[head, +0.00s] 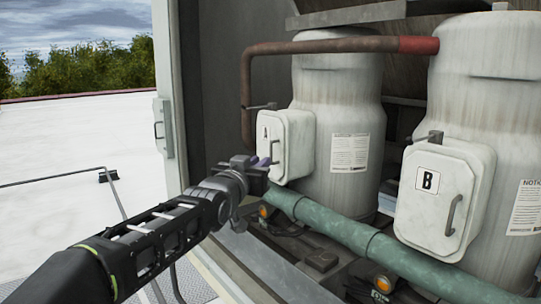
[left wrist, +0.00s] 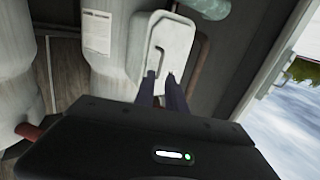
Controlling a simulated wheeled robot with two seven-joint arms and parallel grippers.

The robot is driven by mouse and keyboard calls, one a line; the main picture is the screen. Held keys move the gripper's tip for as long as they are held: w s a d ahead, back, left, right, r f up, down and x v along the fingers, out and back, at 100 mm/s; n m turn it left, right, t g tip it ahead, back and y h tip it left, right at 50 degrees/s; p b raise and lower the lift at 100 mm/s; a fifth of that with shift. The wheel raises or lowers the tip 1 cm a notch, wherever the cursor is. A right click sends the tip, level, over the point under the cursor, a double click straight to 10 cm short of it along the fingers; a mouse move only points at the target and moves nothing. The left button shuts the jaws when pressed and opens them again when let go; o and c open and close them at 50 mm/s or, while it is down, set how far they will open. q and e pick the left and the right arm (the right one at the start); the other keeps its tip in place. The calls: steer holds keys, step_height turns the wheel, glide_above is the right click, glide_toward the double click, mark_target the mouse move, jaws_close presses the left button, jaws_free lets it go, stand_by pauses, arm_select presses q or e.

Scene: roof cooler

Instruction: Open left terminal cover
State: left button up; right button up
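The left terminal cover (head: 293,145), a white box door marked A, is closed on the left tank. My left gripper (head: 263,161) is at the lower end of this handle. In the left wrist view the cover (left wrist: 177,45) appears rotated, and the two dark fingers (left wrist: 162,77) are apart, with tips near the handle's end (left wrist: 157,57). I cannot tell whether they touch it. The right terminal cover (head: 437,198), marked B, is closed too. My right gripper is not in view.
A green pipe (head: 345,235) runs below both covers. A brown-red pipe (head: 320,47) passes above and down to the left of cover A. The tanks (head: 335,80) stand behind the covers. An open cabinet edge (head: 165,100) is at left, with a white roof beyond.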

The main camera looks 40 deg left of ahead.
mark_target(271, 154)
arm_select(q)
steer(key=p+x, duration=0.2)
steer(key=x, duration=0.5)
steer(key=shift+w+a+p, duration=0.1)
steer(key=shift+w+p, duration=0.2)
steer(key=shift+p, duration=0.05)
jaws_close()
stand_by(1.1)
